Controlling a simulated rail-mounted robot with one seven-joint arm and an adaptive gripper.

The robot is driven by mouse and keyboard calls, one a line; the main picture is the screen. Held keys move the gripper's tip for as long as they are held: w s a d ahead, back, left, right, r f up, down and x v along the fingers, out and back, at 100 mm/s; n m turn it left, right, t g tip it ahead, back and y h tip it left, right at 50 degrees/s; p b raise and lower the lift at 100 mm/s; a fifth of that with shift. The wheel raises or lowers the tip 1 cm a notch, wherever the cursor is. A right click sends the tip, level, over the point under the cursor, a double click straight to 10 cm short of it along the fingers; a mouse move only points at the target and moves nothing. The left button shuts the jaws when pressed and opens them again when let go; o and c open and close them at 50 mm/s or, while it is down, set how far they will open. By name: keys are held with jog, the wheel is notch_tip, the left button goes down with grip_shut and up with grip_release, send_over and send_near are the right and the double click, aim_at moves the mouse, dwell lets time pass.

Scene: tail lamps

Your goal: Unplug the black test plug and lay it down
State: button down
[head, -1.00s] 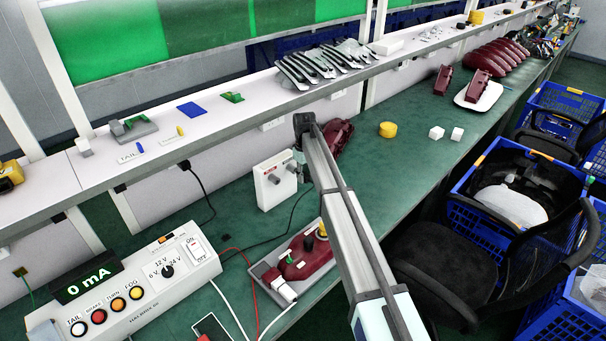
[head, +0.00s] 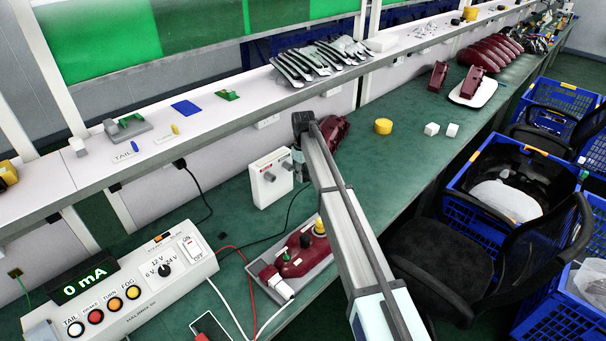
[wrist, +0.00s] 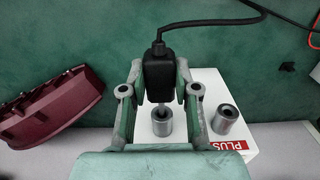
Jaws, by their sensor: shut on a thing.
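The black test plug (wrist: 158,76) is between the two fingers of my gripper (wrist: 158,88) in the wrist view, gripped from both sides. Its black cable runs from its top off to the right. A thin metal pin points down from the plug at a grey metal socket (wrist: 162,122) on the white box (wrist: 205,85). I cannot tell whether the pin is still inside the socket. A second grey socket (wrist: 225,118) stands to the right, beside a red PLUS label. In the head view the white box (head: 268,186) stands on the green bench; my arm hides the plug there.
A dark red lamp (wrist: 50,108) lies left of the box in the wrist view. In the head view, a tray with a red lamp (head: 300,262) sits in front and a tester (head: 125,300) reading 0 mA stands at left.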

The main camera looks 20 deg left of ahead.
jog(key=shift+s+d, duration=0.4)
jog(key=shift+d, duration=0.4)
jog(key=shift+s+d, duration=0.35)
jog(key=shift+d, duration=0.45)
